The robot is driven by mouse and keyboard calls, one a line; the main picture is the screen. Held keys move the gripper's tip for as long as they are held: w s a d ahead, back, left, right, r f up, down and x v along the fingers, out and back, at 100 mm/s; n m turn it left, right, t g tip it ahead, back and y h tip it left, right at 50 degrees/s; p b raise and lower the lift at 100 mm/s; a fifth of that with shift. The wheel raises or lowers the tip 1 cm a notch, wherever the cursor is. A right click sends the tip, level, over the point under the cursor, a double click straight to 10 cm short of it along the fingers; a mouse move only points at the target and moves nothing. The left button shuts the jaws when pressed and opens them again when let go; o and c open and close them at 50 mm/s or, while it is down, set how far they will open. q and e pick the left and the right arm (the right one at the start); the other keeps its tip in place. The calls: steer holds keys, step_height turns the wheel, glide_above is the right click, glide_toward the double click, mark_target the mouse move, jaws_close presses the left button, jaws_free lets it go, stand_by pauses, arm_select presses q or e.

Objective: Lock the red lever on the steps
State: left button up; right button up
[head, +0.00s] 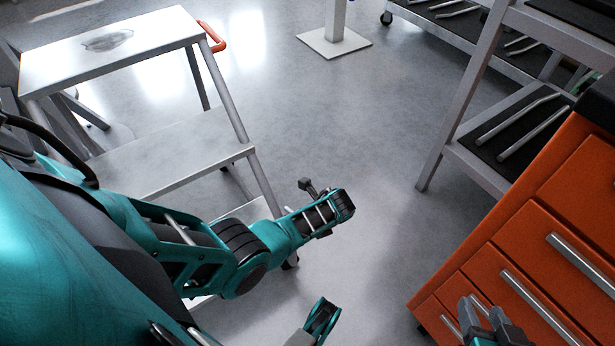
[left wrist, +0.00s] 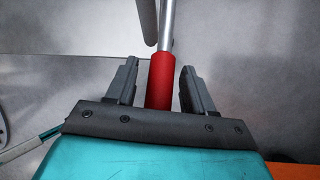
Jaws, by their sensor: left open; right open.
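In the left wrist view a red lever grip (left wrist: 161,80) on a grey metal rod lies between the two fingers of my open left gripper (left wrist: 159,64). Gaps show on both sides of the grip, so the fingers are not closed on it. In the head view the grey steps (head: 200,148) stand at the left, and my left arm reaches across their lower right side. The left fingers and the red grip cannot be made out there. My right gripper (head: 482,308) is open at the bottom right, in front of the orange cabinet.
A curved orange-red handle (head: 212,37) sits at the top right of the steps. The orange drawer cabinet (head: 520,235) fills the lower right. A grey rack (head: 455,125) with metal bars stands behind it. The floor between steps and rack is clear.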

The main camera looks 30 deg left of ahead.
arm_select(q)
steer(key=shift+c, duration=0.3)
jaws_close()
stand_by(0.3)
